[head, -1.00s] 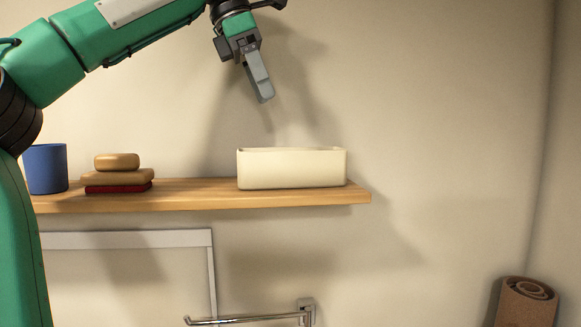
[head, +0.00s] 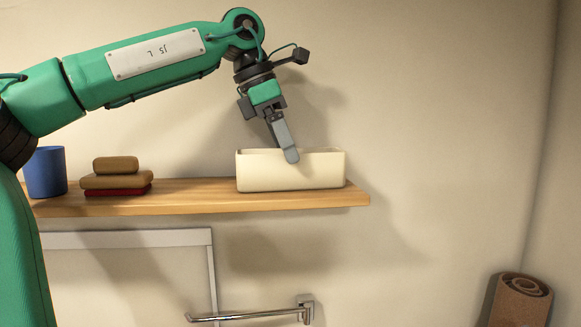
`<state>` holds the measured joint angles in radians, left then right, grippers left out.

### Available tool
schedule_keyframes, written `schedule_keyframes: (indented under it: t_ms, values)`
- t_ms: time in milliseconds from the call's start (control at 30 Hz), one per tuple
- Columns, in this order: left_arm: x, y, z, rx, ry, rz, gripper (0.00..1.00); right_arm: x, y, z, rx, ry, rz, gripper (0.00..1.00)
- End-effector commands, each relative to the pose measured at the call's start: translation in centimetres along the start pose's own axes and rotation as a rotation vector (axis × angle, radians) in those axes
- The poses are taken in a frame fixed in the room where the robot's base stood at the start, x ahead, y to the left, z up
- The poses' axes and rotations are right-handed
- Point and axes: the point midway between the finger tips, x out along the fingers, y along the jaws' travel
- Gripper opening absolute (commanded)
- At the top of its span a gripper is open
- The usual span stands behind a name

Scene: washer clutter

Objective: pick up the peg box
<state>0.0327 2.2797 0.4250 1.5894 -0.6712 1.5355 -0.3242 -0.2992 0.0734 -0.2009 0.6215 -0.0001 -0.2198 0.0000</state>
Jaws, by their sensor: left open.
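The peg box, a cream open-topped rectangular box (head: 265,175), stands upright near the right end of the wooden wall shelf (head: 210,203). The left gripper is open. The inside of the box is hidden. My right gripper is not in view.
On the shelf's left part stand a blue cup (head: 46,172) and stacked tan and red pieces (head: 116,181). Below are a white frame (head: 130,238) and a metal towel bar (head: 250,317). A rolled brown mat (head: 520,300) stands at lower right. The wall right of the shelf is clear.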

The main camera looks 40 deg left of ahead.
Motion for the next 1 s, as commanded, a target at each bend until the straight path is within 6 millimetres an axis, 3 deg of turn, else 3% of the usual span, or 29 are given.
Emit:
schedule_keyframes:
  t_ms: [33, 200, 533, 567, 800, 1000]
  values:
    - [0.2, 0.0, 0.1, 0.001, 0.003, -0.003, 0.87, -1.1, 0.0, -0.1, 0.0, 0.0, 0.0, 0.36]
    - [2.5, 0.0, 0.1, 0.0, 0.003, -0.002, 0.87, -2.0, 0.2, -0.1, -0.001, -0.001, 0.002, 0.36]
    - [3.5, 0.0, 0.0, -0.001, 0.001, 0.0, 0.87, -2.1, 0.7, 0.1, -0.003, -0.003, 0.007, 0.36]
    - [3.5, 0.0, 0.0, -0.001, 0.001, 0.0, 0.85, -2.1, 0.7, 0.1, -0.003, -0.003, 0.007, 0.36]
    - [3.5, 0.0, 0.0, 0.0, 0.001, 0.0, 0.38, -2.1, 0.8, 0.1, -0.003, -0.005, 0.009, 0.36]
    - [3.4, 0.0, 0.0, 0.0, 0.0, 0.001, 0.35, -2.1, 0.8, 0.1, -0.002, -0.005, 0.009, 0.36]
